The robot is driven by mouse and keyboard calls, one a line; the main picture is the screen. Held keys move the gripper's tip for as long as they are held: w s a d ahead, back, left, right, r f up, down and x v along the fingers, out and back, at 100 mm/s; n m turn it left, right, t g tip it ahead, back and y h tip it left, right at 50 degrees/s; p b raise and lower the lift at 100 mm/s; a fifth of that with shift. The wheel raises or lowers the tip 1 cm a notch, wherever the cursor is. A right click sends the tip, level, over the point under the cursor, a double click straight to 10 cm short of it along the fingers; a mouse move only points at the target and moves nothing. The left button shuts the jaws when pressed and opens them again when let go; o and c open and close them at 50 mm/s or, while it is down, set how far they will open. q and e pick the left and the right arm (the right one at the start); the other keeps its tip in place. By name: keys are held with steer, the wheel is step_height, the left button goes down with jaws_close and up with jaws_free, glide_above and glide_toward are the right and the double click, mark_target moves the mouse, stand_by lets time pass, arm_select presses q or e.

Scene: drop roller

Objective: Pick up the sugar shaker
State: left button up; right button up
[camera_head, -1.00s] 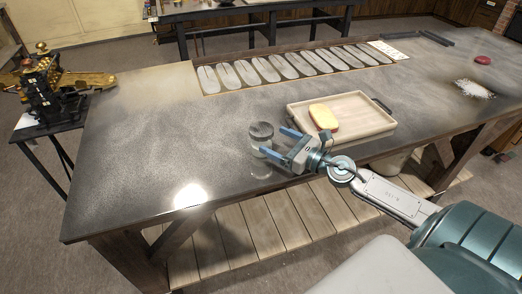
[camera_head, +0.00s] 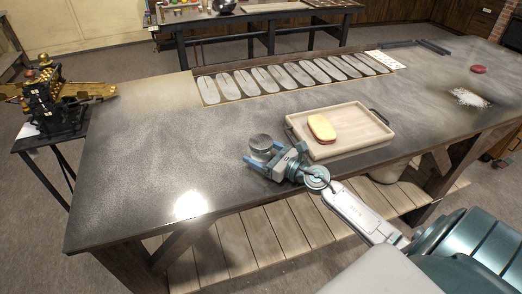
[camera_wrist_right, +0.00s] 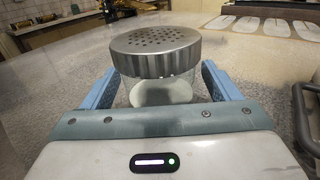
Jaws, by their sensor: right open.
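The sugar shaker (camera_head: 262,143) stands upright on the dark table near its front edge. In the right wrist view the shaker (camera_wrist_right: 155,52) shows a perforated metal lid over a clear glass body with something white inside. My right gripper (camera_head: 262,160) is open, with one blue finger on each side of the shaker's body. In the right wrist view its fingers (camera_wrist_right: 155,85) flank the glass; small gaps seem to show, but contact is hard to judge. The lower part of the shaker is hidden behind the gripper. My left gripper is not in view.
A wooden tray (camera_head: 355,139) with a red and yellow block (camera_head: 321,127) lies just right of the shaker. A board of pale oval pieces (camera_head: 262,80) lies at the back. A red item (camera_head: 479,69) and white powder (camera_head: 470,97) are far right. The table's left part is clear.

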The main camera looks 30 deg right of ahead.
steer(key=shift+x, duration=0.95)
steer(key=shift+s, duration=0.1)
steer(key=c, duration=1.2)
steer(key=shift+d+r, duration=0.1)
